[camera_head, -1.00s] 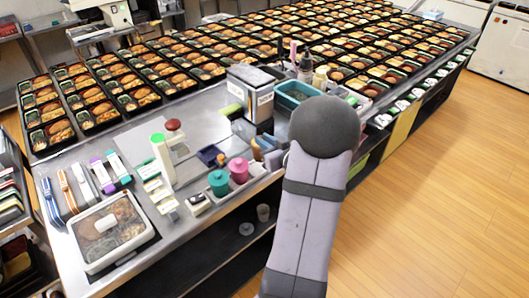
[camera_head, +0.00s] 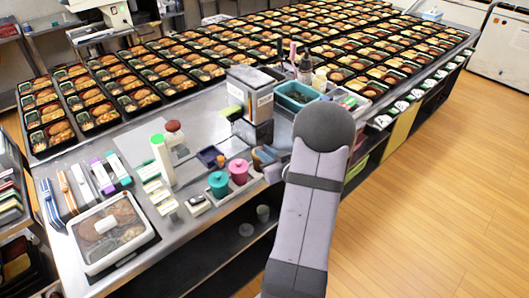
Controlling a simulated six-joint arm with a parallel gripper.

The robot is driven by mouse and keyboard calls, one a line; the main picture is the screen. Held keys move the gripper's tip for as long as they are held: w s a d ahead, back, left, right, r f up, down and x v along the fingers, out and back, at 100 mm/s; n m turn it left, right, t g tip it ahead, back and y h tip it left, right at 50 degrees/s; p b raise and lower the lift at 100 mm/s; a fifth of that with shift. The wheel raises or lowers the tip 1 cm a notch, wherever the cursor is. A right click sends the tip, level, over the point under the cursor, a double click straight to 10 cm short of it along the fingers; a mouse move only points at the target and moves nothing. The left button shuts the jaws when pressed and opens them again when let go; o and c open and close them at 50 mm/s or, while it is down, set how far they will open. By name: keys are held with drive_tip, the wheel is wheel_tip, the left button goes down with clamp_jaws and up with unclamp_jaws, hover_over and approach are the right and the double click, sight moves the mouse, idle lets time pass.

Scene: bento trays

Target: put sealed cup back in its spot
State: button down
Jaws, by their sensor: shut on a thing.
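My gripper is hidden from this view; only my grey arm shows at the lower right, its rounded joint in front of the counter edge. A teal lidded cup (camera_head: 218,184) and a pink lidded cup (camera_head: 238,171) stand upright side by side near the counter's front edge. A small clear cup (camera_head: 263,213) stands on the shelf under the counter, left of my arm. I cannot tell which cup is the sealed one, or see any cup held.
Rows of filled bento trays (camera_head: 137,103) cover the back of the counter. A grey box (camera_head: 250,95) and a teal bin (camera_head: 298,95) stand near my arm. A clear-lidded container (camera_head: 111,232) lies at the front left. The wooden floor (camera_head: 440,190) at right is clear.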

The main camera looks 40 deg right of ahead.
drive_tip(key=c, duration=1.7)
unclamp_jaws()
drive_tip(key=shift+f, duration=0.1)
drive_tip(key=shift+r, duration=0.25)
drive_tip(key=b+v, duration=0.1)
drive_tip(key=v, duration=1.1)
drive_tip(key=shift+f, duration=0.1)
